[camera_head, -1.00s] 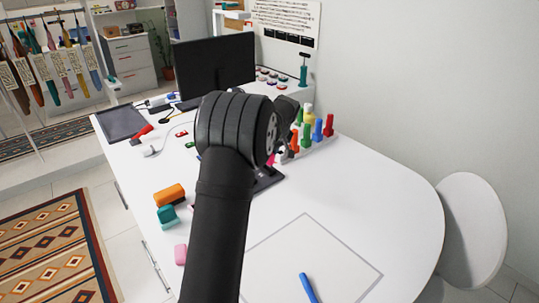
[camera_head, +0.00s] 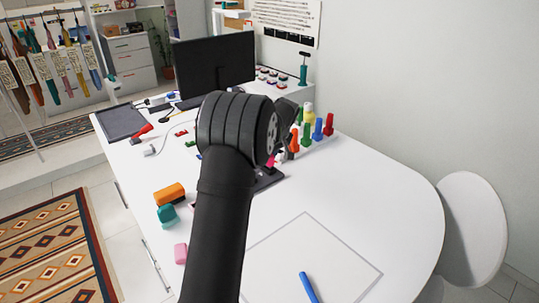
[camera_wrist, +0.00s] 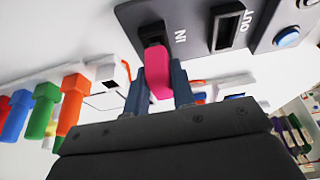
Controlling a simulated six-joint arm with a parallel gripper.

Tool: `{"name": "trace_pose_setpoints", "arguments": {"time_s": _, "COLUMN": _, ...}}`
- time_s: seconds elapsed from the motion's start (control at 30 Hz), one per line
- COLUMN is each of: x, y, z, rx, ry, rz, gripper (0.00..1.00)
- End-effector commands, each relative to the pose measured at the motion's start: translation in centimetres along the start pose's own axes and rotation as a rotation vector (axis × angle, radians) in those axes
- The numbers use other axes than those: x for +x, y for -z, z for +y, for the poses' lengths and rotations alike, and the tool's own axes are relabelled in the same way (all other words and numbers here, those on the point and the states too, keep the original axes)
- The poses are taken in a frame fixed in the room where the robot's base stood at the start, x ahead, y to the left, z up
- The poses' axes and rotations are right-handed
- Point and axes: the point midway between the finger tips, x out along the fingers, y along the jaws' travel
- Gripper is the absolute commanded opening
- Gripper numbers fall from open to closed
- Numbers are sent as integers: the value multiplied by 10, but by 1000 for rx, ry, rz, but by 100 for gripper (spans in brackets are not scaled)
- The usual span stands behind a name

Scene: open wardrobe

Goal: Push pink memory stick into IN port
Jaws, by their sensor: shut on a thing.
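The pink memory stick (camera_wrist: 158,76) is between the two fingers of my gripper (camera_wrist: 158,92), which is shut on it in the wrist view. The stick's far end is at the IN port (camera_wrist: 152,36) on a dark grey panel (camera_wrist: 190,22); I cannot tell how deep it sits. The OUT port (camera_wrist: 227,28) is to its right and looks empty. In the head view my arm hides most of the panel and the gripper, with a bit of pink (camera_head: 270,160) showing beside the wrist.
Several coloured pegs (camera_head: 318,130) stand in a rack close to my gripper, and also show in the wrist view (camera_wrist: 45,108). A monitor (camera_head: 215,68) stands behind. A blue pen (camera_head: 308,287) lies on the desk (camera_head: 350,190), whose right part is clear.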

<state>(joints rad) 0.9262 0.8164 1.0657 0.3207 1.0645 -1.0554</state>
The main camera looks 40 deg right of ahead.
Motion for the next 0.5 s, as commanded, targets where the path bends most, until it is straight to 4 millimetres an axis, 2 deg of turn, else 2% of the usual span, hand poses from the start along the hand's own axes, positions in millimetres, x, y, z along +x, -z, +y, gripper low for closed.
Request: {"name": "trace_pose_setpoints", "arguments": {"time_s": 0.5, "x": 12, "y": -5, "z": 0, "rx": 0, "ry": 1, "rz": 0, "gripper": 0}}
